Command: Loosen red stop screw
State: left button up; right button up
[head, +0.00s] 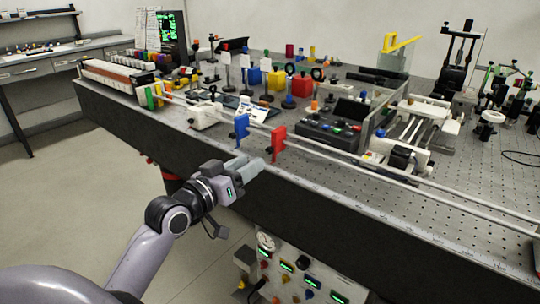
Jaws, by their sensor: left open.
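A red stop (278,143) stands on the pale rail (345,165) along the front of the bench. A dark knob, which may be its screw, shows small at its left side. A blue stop (241,129) stands on the same rail to its left. My left gripper (256,167) is at the bench's front edge, just left of and below the red stop. Its jaws point toward the stops and look empty. It appears apart from the red stop; the exact gap is hard to tell. My right gripper is out of view.
A black control box (328,130) and a white carriage with rods (418,125) stand behind the rail at right. A white box (204,115) stands left of the blue stop. Below the bench is a panel with gauges (300,275). Floor at left is clear.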

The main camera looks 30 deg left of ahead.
aim_at(268, 151)
pick_arm(q)
jog(key=shift+w+d, duration=0.15)
jog(key=shift+w, duration=1.4)
jog(key=shift+w+d, duration=0.1)
jog(key=shift+w, duration=1.4)
grip_shut()
